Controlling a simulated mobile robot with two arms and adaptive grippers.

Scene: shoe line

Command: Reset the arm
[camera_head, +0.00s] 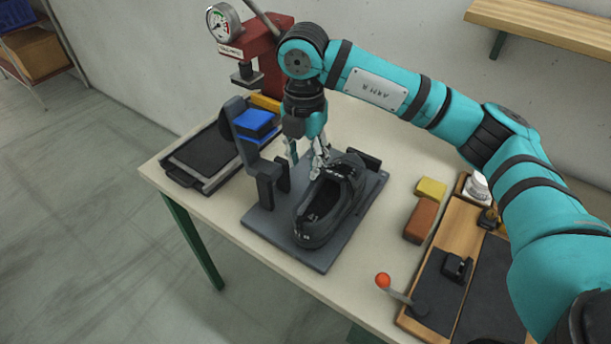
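My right arm (385,90) is teal and reaches in from the right across the table. My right gripper (306,162) points down at the back of a black shoe (326,205), with its fingers apart. Nothing is clearly held between them. The shoe lies on a dark grey fixture plate (348,238), its opening facing up. Whether a fingertip touches the shoe or the fixture I cannot tell. My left arm and gripper are not in view.
A red press with a gauge (223,22) stands at the back left. A blue block (255,123) and black tray (200,155) are left of the fixture. Brown and yellow blocks (421,220), a wooden board (458,222) and an orange-knobbed lever (383,281) are on the right.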

